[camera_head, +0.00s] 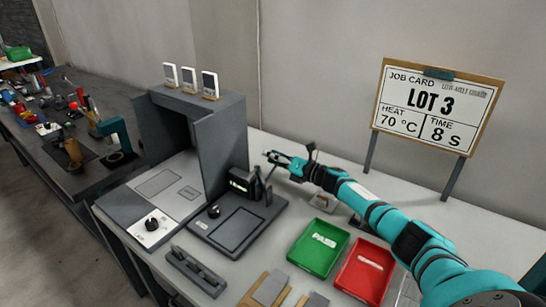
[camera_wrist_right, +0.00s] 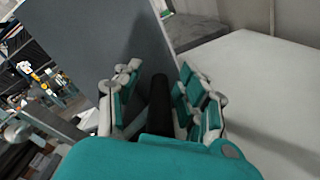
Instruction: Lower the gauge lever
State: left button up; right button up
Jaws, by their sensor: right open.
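The gauge (camera_head: 239,183) is a dark block with a small lit display, at the back of a dark grey base plate (camera_head: 238,228) with a black knob. A thin dark lever (camera_head: 259,184) rises at its right side. My right gripper (camera_head: 271,158) is open just above and to the right of the gauge, near the lever's upper end. In the right wrist view, a black bar (camera_wrist_right: 158,95) stands between the two open fingers (camera_wrist_right: 155,98). It looks like the lever; I cannot tell whether the fingers touch it. My left gripper is out of view.
A tall grey panel (camera_head: 222,145) stands just left of the gauge. A green PASS tray (camera_head: 318,248) and a red tray (camera_head: 364,270) lie in front of my right arm. A job card board (camera_head: 431,107) stands behind. A dark rack (camera_head: 195,270) lies at the front.

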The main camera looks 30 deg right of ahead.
aim_at(256, 169)
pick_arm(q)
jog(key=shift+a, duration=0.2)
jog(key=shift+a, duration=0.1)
pick_arm(e)
grip_shut()
pick_arm(q)
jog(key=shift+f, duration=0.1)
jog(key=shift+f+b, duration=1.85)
jog(key=shift+b, duration=0.1)
pick_arm(e)
jog(key=s+a+r+n, duration=0.2)
jog(key=a+n, duration=0.3)
jog(key=n, duration=0.2)
jog(key=s+a+r+n, duration=0.2)
jog(key=a+n, duration=0.4)
jog(key=n, duration=0.2)
jog(key=shift+s+a, duration=0.25)
jog(key=shift+s, duration=0.15)
jog(key=shift+f, duration=0.1)
